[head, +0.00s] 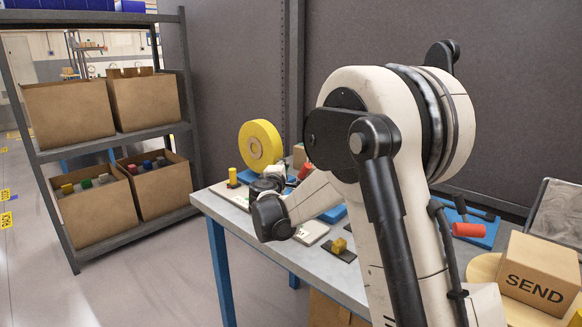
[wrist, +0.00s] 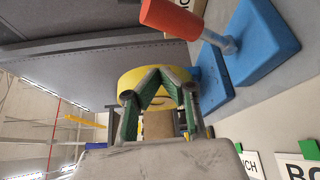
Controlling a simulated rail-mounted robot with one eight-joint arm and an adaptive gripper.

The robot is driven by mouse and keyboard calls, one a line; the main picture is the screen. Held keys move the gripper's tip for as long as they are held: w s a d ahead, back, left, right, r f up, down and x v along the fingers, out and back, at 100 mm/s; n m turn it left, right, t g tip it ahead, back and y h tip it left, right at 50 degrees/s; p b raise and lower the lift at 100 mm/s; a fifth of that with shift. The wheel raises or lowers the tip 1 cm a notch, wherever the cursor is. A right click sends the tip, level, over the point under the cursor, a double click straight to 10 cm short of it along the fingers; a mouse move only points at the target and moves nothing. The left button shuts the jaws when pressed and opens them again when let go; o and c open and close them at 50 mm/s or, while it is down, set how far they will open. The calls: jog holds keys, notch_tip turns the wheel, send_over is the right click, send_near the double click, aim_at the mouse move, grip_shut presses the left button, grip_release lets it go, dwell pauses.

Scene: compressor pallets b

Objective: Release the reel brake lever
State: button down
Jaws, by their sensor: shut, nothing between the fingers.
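The yellow reel (head: 260,146) stands upright at the far left end of the bench. A lever with a red handle (head: 305,171) shows just right of it, partly hidden by my arm. In the wrist view an orange-red handle (wrist: 172,18) on a metal rod rises at a tilt from a blue base (wrist: 262,42). This looks like the same lever, but no label confirms it is the brake. My gripper (wrist: 163,76) is shut and empty, pointing toward the yellow reel (wrist: 134,84). The handle is apart from the fingers, above them in that view.
The grey bench (head: 262,222) also holds a yellow peg (head: 233,177), a small yellow block on a dark plate (head: 339,246), another red handle (head: 468,230) and a SEND box (head: 538,272) at right. A shelf with cardboard boxes (head: 70,111) stands left, with open floor between.

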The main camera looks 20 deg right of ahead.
jog(key=s+a+f, duration=0.1)
jog(key=s+a, duration=0.3)
jog(key=s, duration=0.2)
jog(key=shift+s+f+p, duration=0.4)
jog(key=shift+a, duration=0.1)
jog(key=s+d+r+m+g+y+p, duration=0.1)
jog(key=s+d+r+m+g, duration=0.25)
jog(key=s, duration=0.75)
jog(key=s+d+r+m+g+y+p, duration=0.1)
jog(key=s+d+r+m+g+p, duration=0.2)
jog(key=s, duration=0.7)
jog(key=s+a+f+m+y, duration=0.1)
jog(key=s+a+m+y, duration=0.1)
jog(key=s, duration=0.6)
jog(key=s+a+f+m+g+y+p, duration=0.1)
jog(key=s+a+m+y, duration=0.1)
jog(key=s, duration=0.6)
jog(key=s+a+f+m+g+y, duration=0.1)
jog(key=s+a+m+y, duration=0.1)
jog(key=s, duration=0.6)
jog(key=shift+a+f+m, duration=0.3)
jog(key=shift+f+m, duration=0.05)
jog(key=shift+m, duration=0.1)
